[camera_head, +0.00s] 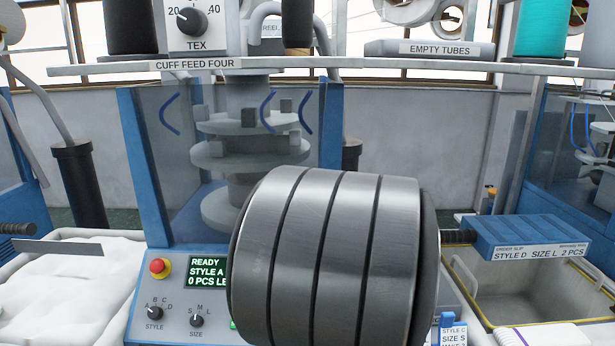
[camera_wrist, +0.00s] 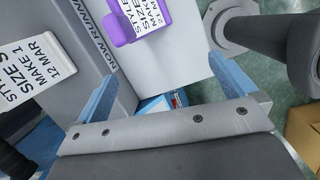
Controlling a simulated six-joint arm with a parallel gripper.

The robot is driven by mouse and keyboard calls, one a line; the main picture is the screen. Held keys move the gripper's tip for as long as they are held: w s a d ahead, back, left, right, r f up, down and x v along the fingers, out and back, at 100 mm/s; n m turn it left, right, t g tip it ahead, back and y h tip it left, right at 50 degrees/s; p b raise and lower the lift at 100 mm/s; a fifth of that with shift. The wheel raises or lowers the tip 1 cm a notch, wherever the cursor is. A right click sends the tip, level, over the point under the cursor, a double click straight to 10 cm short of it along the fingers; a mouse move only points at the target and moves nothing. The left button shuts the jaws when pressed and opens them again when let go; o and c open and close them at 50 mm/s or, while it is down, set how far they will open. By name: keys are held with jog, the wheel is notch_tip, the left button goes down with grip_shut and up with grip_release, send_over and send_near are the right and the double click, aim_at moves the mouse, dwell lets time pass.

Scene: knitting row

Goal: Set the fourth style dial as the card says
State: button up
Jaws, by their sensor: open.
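The fourth style dial (camera_head: 155,313) is a small black knob on the grey panel under the CUFF FEED FOUR sign (camera_head: 195,65). Letters A to D surround it; its pointer is too small to read surely. The display (camera_head: 208,271) reads READY, STYLE A. A card (camera_head: 453,334) at the lower right reads STYLE C, SIZE S; its lower part is cut off. In the wrist view my gripper (camera_wrist: 165,70) is open and empty, its blue fingers wide apart. A white card (camera_wrist: 35,70) lies left of it and a purple-held card (camera_wrist: 138,20) beyond it. The head view hides my gripper.
A size dial (camera_head: 196,321) sits right of the style dial, and a red stop button (camera_head: 157,267) above it. A bin of white fabric (camera_head: 65,285) stands left, an open bin (camera_head: 530,280) right. In the wrist view a grey post (camera_wrist: 270,40) stands at the upper right.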

jog(key=shift+a, duration=0.1)
jog(key=c, duration=1.1)
jog(key=shift+o, duration=0.2)
jog(key=n+t+y, duration=0.2)
jog(key=n+t, duration=1.2)
jog(key=n, duration=0.5)
send_near(153, 312)
jog(key=shift+g, duration=0.3)
jog(key=x, duration=0.8)
jog(key=shift+w+r, duration=0.1)
jog(key=shift+w, duration=0.35)
